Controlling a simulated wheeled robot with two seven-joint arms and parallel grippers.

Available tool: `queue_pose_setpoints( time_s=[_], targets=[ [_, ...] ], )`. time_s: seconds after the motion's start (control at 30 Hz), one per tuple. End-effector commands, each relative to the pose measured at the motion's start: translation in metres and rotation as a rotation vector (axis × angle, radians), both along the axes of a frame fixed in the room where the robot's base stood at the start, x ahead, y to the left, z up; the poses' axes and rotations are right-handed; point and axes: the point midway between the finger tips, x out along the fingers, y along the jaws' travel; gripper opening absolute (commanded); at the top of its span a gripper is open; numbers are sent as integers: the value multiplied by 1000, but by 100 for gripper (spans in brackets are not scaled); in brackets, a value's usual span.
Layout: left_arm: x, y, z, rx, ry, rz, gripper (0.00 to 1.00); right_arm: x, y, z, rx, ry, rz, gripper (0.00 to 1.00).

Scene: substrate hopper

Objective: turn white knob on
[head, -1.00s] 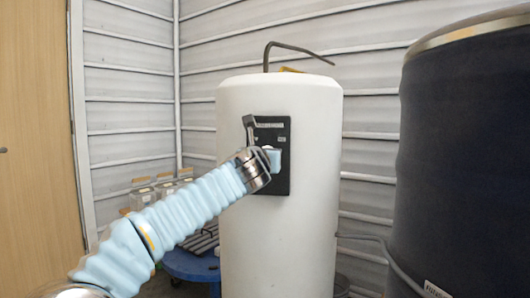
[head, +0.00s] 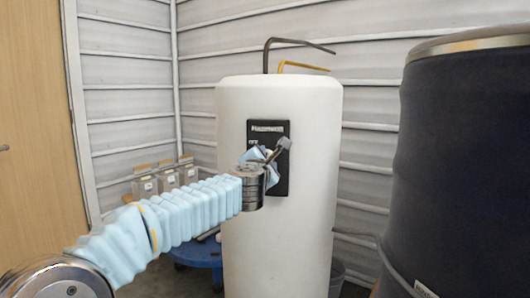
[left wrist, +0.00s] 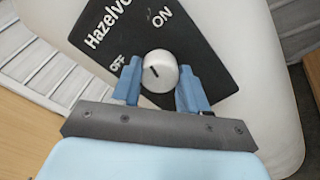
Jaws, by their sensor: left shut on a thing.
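The white knob (left wrist: 160,72) is round, with a short dark mark on its face, and sits on a black panel (left wrist: 206,40) lettered "OFF" and "ON". The mark points up-left, between the two words. My left gripper (left wrist: 162,84) is shut on the knob, one blue finger on each side. In the head view, the left gripper (head: 268,160) is at the black panel (head: 282,131) on the front of a white tank (head: 240,110), and it hides the knob. My right gripper is not in view.
A large dark drum (head: 460,150) stands close on the right. A blue round base (head: 195,252) and several small containers (head: 165,180) are behind my left arm. Bent pipes (head: 300,43) rise from the tank top. A wooden door (head: 30,120) is at the far left.

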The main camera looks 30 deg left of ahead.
Motion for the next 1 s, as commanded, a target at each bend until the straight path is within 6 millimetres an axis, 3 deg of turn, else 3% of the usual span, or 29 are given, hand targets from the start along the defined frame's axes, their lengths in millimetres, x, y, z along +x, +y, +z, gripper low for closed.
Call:
queue_pose_setpoints(
  time_s=[0.5, 1.0],
  targets=[
    [0, -1, 0, 380, 144, -3, 13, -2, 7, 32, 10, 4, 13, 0],
    [0, -1, -2, 498, 188, -2, 13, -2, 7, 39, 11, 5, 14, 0]
  ],
)
